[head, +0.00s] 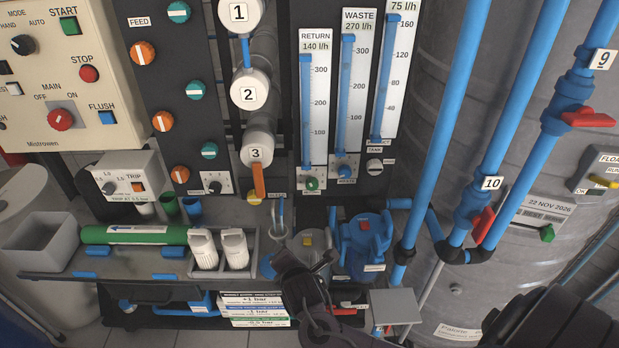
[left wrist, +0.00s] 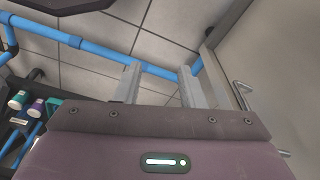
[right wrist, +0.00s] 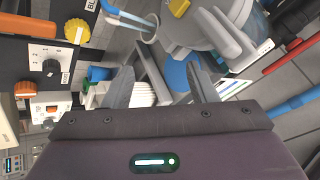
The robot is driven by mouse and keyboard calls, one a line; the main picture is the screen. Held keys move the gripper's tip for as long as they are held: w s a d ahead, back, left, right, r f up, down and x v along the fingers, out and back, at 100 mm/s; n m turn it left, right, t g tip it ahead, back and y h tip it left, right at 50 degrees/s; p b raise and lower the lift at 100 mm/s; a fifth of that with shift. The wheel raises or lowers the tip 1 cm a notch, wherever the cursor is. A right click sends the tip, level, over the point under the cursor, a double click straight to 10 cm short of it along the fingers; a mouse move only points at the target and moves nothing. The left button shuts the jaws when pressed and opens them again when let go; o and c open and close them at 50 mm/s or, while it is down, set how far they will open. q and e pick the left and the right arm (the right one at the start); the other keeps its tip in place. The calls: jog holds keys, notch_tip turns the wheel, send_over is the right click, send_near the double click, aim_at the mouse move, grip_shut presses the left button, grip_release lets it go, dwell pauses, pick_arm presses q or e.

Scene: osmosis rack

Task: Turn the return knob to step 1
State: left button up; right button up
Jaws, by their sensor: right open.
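The RETURN flow column (head: 314,110) shows on the dark panel in the head view. A small green knob (head: 312,184) sits at its foot. A black pointer knob on a white marked plate (head: 215,186) is left of it; a similar dial (right wrist: 48,66) shows at left in the right wrist view. I cannot tell which knob carries the steps for return. My right gripper (right wrist: 160,88) is open and empty, apart from the knobs; its dark body (head: 300,280) is below the panel in the head view. My left gripper (left wrist: 158,85) is open and empty, facing floor tiles and a blue pipe.
A yellow knob (right wrist: 76,31) is beside the dial. An orange-handled valve (head: 258,180) hangs above. A cup with a blue tube (head: 281,215), white filters (head: 203,248) and a blue pump housing (head: 364,242) crowd the area below. Blue pipes (head: 440,130) stand at right.

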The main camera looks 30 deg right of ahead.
aim_at(312, 187)
jog(key=w+d+r+n+t+h, duration=0.1)
jog(key=n, duration=0.1)
jog(key=w+d+r+n+h, duration=0.1)
jog(key=d+n, duration=0.1)
jog(key=w+d+r+n+t+h, duration=0.1)
jog(key=d+r+n, duration=0.1)
jog(key=shift+w+d+r+t, duration=0.1)
jog(key=shift+w+d+t, duration=0.2)
jog(key=shift+w, duration=0.1)
jog(key=w+d+r+n+h, duration=0.1)
jog(key=w+d, duration=0.1)
jog(key=d, duration=0.1)
jog(key=w+d+r+n+t, duration=0.1)
jog(key=w+d+n, duration=0.1)
jog(key=w, duration=0.1)
jog(key=w+d+r+n+t+h, duration=0.1)
jog(key=w+d+n, duration=0.1)
jog(key=w+d, duration=0.1)
jog(key=shift+d+r+h, duration=0.3)
jog(key=shift+d+r, duration=0.05)
jog(key=shift+r, duration=0.05)
pick_arm(q)
jog(key=s+a+f, duration=0.1)
jog(key=s+f, duration=0.3)
jog(key=s, duration=0.3)
jog(key=s+a+f, duration=0.2)
jog(key=s+f, duration=0.3)
jog(key=s, duration=0.2)
jog(key=shift+s+f+g, duration=0.25)
jog(key=shift+s+g, duration=0.15)
